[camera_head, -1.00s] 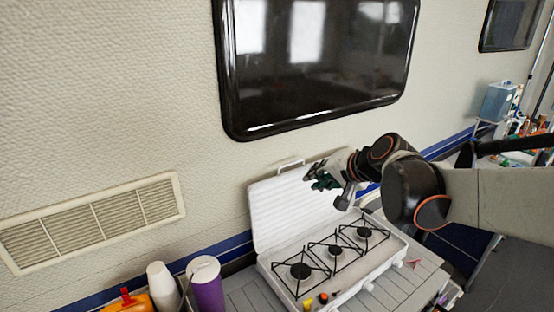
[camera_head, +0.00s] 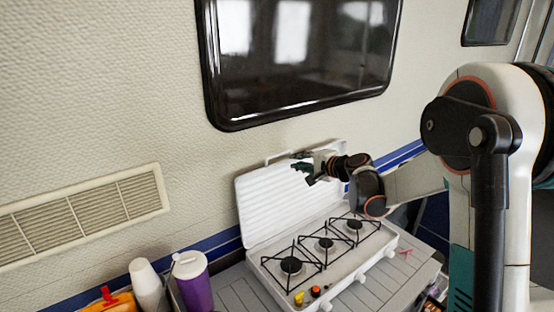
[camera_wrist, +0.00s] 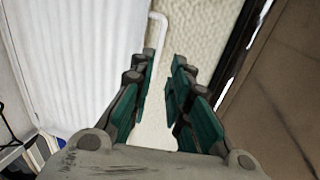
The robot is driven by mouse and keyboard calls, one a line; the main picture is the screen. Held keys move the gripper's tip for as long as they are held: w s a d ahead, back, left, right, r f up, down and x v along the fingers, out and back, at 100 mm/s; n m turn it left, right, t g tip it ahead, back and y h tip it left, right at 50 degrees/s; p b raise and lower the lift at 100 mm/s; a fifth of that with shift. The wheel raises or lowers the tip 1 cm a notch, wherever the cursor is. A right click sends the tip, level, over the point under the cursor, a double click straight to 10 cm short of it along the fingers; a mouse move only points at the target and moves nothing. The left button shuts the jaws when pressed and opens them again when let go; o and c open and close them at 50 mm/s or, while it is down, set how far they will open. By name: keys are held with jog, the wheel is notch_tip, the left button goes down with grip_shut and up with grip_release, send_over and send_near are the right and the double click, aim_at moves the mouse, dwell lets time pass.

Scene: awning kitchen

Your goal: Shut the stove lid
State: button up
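The white ribbed stove lid (camera_head: 262,212) stands raised, leaning back toward the wall behind the three-burner stove (camera_head: 262,262). A thin white handle (camera_head: 277,158) is on its top edge. My gripper (camera_head: 298,161) is at the lid's top edge, just right of the handle. In the wrist view, the lid (camera_wrist: 75,60) fills the left side and the handle (camera_wrist: 157,18) shows beyond the fingertips. My gripper (camera_wrist: 163,65) has its green-padded fingers a little apart, with only wall visible between them. I cannot tell whether it touches the lid.
A purple cup (camera_head: 195,288), a white cup (camera_head: 146,284) and an orange item (camera_head: 112,302) stand left of the stove. Yellow and orange-red small items (camera_head: 306,296) are at the stove's front. A dark window (camera_head: 300,60) is above the lid.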

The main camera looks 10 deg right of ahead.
aim_at(276, 156)
jog(key=x, duration=1.3)
jog(key=shift+w+a, duration=0.1)
grip_shut()
